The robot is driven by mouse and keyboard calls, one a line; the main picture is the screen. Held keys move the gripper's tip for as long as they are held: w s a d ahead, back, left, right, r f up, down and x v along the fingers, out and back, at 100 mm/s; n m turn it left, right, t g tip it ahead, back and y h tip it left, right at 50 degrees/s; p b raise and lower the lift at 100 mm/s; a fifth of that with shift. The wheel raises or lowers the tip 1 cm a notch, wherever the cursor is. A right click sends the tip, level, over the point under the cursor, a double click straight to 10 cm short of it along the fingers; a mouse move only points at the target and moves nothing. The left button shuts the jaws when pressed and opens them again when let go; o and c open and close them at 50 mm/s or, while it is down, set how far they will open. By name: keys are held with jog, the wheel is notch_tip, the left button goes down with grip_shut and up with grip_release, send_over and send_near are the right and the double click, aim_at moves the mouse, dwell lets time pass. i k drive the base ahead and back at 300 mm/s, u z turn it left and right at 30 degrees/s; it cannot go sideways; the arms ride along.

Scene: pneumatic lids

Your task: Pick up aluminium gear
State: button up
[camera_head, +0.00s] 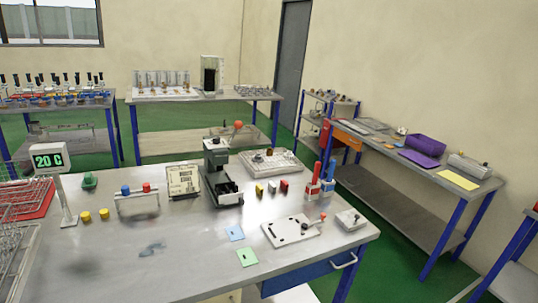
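I cannot make out an aluminium gear for certain in the head view. Several small grey metal parts (262,91) lie at the right end of the back table, too small to identify. My gripper does not show in this view.
A dark green press-like machine (219,172) stands mid-table. Red and blue upright tools (321,183) stand to its right. A "20 C" display (48,157) and wire baskets (18,225) are at left. Green floor separates the near table from the right bench (405,160). The table's front is mostly clear.

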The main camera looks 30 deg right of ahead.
aim_at(288, 155)
jog(key=z, duration=0.8)
jog(key=i, duration=1.15)
jog(key=z, duration=0.75)
jog(key=i, duration=1.5)
jog(key=u, duration=0.4)
